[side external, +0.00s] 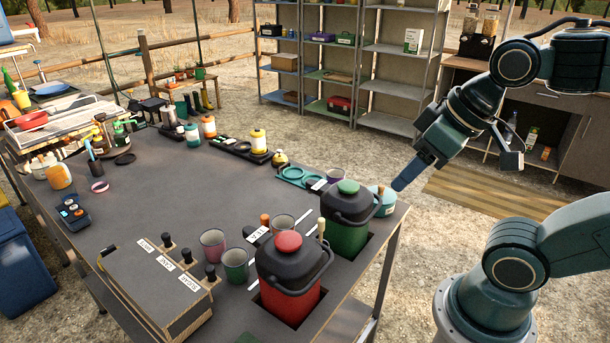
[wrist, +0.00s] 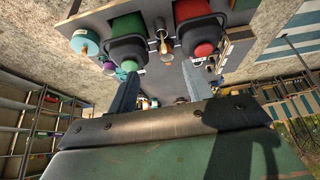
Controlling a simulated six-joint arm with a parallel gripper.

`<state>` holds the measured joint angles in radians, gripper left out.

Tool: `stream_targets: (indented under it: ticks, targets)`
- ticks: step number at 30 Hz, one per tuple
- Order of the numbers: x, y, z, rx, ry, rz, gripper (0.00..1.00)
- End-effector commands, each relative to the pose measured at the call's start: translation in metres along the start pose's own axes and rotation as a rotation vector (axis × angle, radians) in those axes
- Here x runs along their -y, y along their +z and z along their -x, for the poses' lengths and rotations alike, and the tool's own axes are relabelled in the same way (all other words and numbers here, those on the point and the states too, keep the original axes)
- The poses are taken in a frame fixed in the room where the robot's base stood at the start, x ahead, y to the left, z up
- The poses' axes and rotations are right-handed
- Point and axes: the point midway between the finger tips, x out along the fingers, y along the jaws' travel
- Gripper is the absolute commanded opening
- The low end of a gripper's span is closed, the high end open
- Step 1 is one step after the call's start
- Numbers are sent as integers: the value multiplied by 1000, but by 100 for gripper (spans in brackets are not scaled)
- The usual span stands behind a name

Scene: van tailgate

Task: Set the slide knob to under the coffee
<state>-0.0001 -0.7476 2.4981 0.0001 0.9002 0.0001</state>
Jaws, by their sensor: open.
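A wooden-topped knob (side external: 321,227) stands between the red-lidded jug (side external: 288,242) and the green-lidded jug (side external: 348,188). A similar light knob (wrist: 163,42) shows between the jugs in the wrist view. An orange-topped knob (side external: 265,220) stands behind the red jug, by a small label (side external: 257,234). I cannot tell which is the slide knob; no label is clearly legible as coffee. My gripper (side external: 399,185) is in the air to the right of the green jug, off the table edge. In the wrist view my gripper (wrist: 158,72) is open and empty, its fingers apart.
A black-topped box (side external: 155,285) with several black knobs and labels stands at the table's front. Cups (side external: 213,245) stand beside the jugs. A teal tin (side external: 383,200) sits near my gripper. The middle of the table (side external: 185,190) is clear.

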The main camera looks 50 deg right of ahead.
Motion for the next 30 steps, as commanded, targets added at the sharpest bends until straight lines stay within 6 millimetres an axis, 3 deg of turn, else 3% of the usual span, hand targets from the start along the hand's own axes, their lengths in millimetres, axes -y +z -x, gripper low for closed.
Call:
stream_targets:
  ticks: [7, 14, 23, 30]
  targets:
    - [0, -16, -2, 25, 2, -7, 44]
    - [-1, -52, -10, 81, 7, -23, 44]
    - [-1, -105, -35, 162, 16, -48, 44]
    - [-1, -144, -67, 229, 27, -67, 44]
